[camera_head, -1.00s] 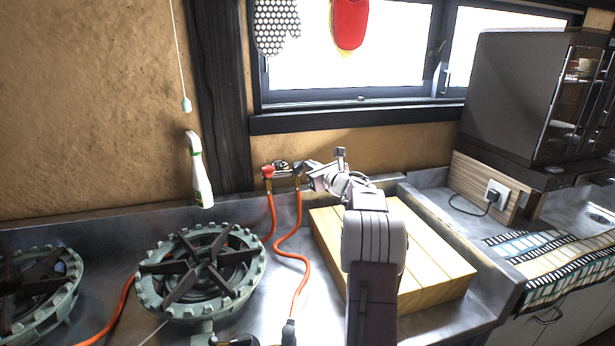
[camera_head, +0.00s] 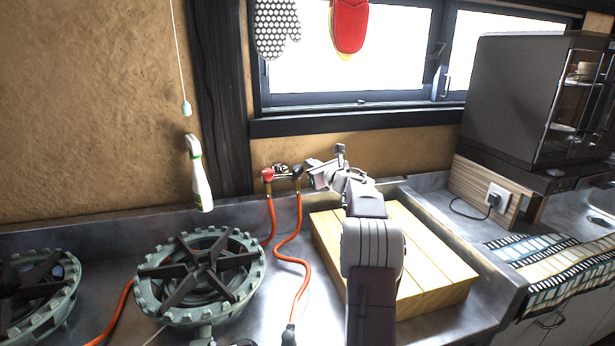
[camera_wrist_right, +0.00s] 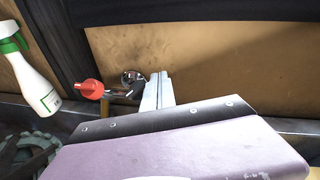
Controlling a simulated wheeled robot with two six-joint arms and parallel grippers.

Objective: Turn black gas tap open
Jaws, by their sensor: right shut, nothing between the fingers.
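The black gas tap (camera_head: 297,171) is on the wall fitting at the back of the counter, just right of the red tap (camera_head: 268,174). An orange hose hangs below each tap. My right gripper (camera_head: 309,164) is shut and empty, just right of the black tap, with a small gap or light contact that I cannot tell apart. My left gripper is out of view.
Two gas burners stand on the left of the metal counter, the nearer one (camera_head: 203,272) left of the orange hose (camera_head: 290,258). A wooden board (camera_head: 440,268) lies under my right arm. A spray bottle (camera_head: 199,175) hangs on the wall to the left.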

